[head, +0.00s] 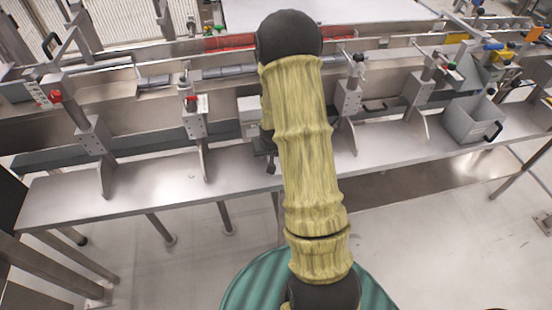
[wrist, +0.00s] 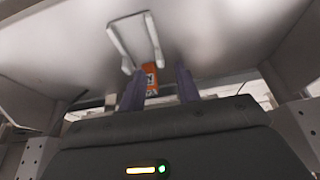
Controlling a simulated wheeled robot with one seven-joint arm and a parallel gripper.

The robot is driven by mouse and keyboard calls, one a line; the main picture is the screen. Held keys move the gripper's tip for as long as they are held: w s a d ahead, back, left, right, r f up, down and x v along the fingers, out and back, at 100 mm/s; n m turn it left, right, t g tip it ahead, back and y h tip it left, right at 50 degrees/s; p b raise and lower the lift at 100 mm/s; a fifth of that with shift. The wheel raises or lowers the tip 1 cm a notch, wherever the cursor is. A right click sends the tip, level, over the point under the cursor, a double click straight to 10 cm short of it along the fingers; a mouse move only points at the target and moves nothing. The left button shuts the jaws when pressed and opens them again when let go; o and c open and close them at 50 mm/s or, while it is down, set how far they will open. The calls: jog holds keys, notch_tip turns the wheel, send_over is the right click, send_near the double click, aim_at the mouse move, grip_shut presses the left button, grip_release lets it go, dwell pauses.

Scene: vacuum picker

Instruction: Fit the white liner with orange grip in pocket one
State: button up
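In the wrist view, the two dark purple fingers of my gripper (wrist: 160,88) stand apart with a gap between them. A small orange piece with a dark-and-white mark (wrist: 151,78) shows in the gap, nearer the left finger; the fingers do not appear closed on it. A white U-shaped frame (wrist: 150,38) lies just above it against a pale grey surface. I cannot tell whether these parts belong to the white liner. In the head view, my arm hides the gripper and the area behind it. Pocket one cannot be made out in either view.
A long metal bench (head: 140,188) with upright posts and red or black knobs runs across the head view. A pale box (head: 250,108) shows partly beside my arm. A grey bin with a black handle (head: 468,120) stands at the right. The bench front left is clear.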

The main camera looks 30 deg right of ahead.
aim_at(269, 158)
jog(key=x, duration=0.4)
jog(key=shift+d+f, duration=0.1)
jog(key=shift+f, duration=0.2)
jog(key=shift+c, duration=0.2)
grip_shut()
